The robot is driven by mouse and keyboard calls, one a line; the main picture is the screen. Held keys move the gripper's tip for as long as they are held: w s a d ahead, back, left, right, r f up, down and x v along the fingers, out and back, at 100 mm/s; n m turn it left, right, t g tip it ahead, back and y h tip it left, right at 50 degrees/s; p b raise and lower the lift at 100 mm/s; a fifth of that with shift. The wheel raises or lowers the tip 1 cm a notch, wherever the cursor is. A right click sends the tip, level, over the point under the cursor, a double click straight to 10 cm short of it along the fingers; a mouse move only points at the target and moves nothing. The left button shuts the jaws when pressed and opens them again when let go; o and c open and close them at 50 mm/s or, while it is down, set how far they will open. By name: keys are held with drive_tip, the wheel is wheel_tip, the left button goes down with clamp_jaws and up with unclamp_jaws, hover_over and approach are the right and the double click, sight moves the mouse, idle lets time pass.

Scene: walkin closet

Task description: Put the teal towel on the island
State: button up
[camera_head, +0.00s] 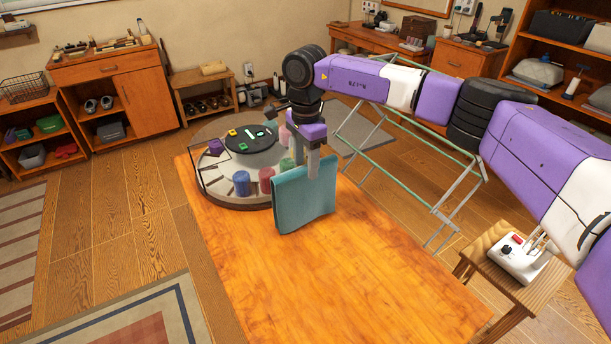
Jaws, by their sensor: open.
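The teal towel (305,199) is folded over and stands upright at the far right part of the wooden island (330,283). Its lower edge appears to meet the island top, though contact is hard to confirm. My gripper (313,168) points down at the towel's upper edge, its fingers overlapping that edge in the picture. The jaws are open. Whether a finger touches the cloth cannot be told from this view.
A round tiered stand (249,172) with coloured rolls is left of the towel, at the island's far end. A metal drying rack (405,165) stands behind right. A small wooden stool (510,268) holds a white device (522,260). The island's near part is bare.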

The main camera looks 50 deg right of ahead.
wheel_tip(320, 180, up, 8)
drive_tip(key=shift+f+b, duration=0.2)
drive_tip(key=shift+b, duration=0.4)
